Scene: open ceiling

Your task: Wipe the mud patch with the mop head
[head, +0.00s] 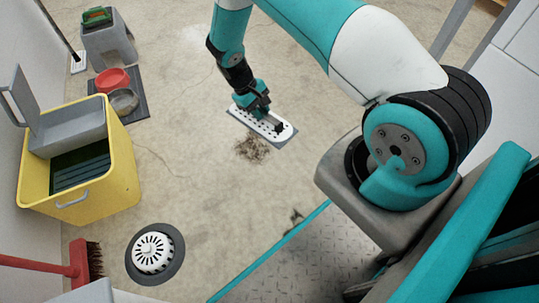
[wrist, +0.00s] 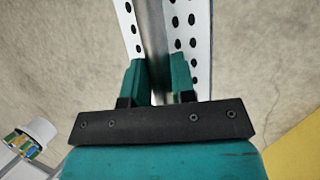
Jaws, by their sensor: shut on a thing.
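The mop head (head: 284,136) is a flat white plate with black holes and a grey pad edge, near the middle of the head view. My gripper (head: 260,113) is above it, shut on its raised grey bar. In the wrist view the two teal fingers of my gripper (wrist: 158,82) sit either side of the bar (wrist: 152,35), with the perforated white plate (wrist: 194,40) beyond. The mud patch (head: 252,149) is a brown smear on the floor just below the mop head in the head view. The mop head lies level, at or close above the floor; contact is unclear.
A yellow bucket (head: 120,165) with a grey wringer stands at the left. A floor drain (head: 153,250) and red broom (head: 75,268) are at lower left. Floor around the mud is clear.

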